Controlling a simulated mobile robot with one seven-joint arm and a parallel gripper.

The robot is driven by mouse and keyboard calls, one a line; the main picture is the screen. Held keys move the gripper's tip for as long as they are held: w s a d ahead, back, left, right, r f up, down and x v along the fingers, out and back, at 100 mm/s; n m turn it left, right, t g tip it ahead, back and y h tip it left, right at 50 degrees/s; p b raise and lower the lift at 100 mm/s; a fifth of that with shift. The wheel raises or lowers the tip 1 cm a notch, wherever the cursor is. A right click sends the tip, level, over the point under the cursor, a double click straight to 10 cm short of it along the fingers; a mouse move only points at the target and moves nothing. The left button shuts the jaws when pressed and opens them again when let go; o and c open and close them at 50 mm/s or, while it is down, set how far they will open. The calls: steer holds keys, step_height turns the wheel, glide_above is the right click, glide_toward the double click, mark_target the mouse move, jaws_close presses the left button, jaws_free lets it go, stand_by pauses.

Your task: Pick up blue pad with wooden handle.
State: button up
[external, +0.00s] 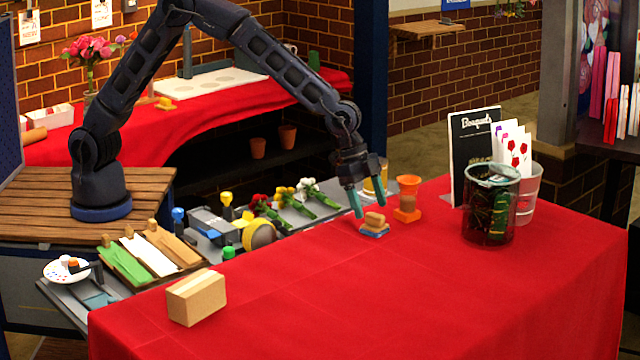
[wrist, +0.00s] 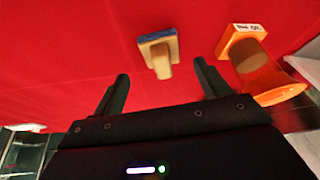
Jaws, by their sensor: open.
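The blue pad (external: 373,232) lies on the red tablecloth with its wooden handle (external: 374,218) facing up. In the wrist view the blue pad (wrist: 157,37) and its wooden handle (wrist: 161,66) show ahead of my fingers, between their lines. My gripper (external: 367,200) is open and empty, its teal fingertips pointing down just above and beside the pad. In the wrist view my gripper (wrist: 160,80) shows both dark fingers apart, with nothing between the tips. I cannot tell whether a fingertip touches the pad.
An orange hourglass-shaped item (external: 408,198) stands close to the right of the pad; its orange body also shows in the wrist view (wrist: 265,80). A dark mesh holder (external: 490,205) stands further right. A cardboard box (external: 196,296) sits at front left. The front cloth is clear.

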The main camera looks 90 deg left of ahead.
mark_target(374, 214)
steer(key=x, duration=0.5)
steer(key=shift+a, duration=0.15)
steer(key=shift+r, duration=0.1)
steer(key=c, duration=1)
